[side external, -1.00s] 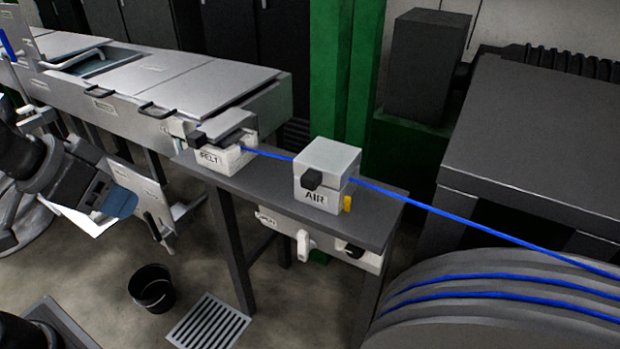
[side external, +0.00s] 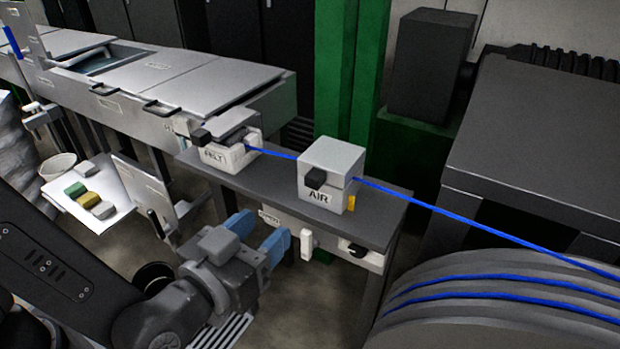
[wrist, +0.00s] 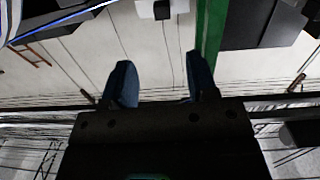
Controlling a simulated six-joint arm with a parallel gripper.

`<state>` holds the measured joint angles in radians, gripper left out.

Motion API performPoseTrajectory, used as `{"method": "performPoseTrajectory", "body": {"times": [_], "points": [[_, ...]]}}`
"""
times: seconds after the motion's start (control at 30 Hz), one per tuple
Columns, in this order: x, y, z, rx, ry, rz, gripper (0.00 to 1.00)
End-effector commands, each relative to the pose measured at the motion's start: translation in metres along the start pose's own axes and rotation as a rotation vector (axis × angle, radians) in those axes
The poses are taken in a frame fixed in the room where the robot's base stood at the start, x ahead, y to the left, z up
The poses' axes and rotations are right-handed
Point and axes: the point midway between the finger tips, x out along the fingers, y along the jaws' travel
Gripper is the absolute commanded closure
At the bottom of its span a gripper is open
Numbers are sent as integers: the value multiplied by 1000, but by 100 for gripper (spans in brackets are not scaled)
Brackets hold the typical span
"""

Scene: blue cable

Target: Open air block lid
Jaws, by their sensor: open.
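The AIR block (side external: 322,200) is a pale box on the narrow dark bench in the side view. Its lid (side external: 333,153) lies flat and shut on top, with a black handle (side external: 315,178) on the front. The blue cable (side external: 440,212) runs through the block. My gripper (side external: 262,232) is open and empty, with blue fingers in front of the bench, below and to the left of the block. The fingers also show in the wrist view (wrist: 162,85), apart with nothing between them. A small white part with a black piece (wrist: 162,9) is at the wrist view's top edge; I cannot tell which part it is.
The FELT block (side external: 225,157) stands left of the AIR block on the bench (side external: 385,208). A panel with a white lever (side external: 307,244) and black knob hangs below. The cable reel (side external: 500,320) is at the lower right. Air above the block is clear.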

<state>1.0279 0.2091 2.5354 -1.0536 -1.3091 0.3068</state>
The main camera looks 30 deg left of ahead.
Motion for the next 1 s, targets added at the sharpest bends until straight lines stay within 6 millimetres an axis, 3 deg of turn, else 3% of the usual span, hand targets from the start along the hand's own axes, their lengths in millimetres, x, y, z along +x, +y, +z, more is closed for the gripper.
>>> {"method": "performPoseTrajectory", "body": {"times": [0.13,0.27,0.7,1.0], "points": [[-6,1,2,37,50,-26,47],[3,0,1,38,56,-33,47],[88,-3,-4,36,55,-34,47],[126,-4,-6,37,55,-29,47]]}}
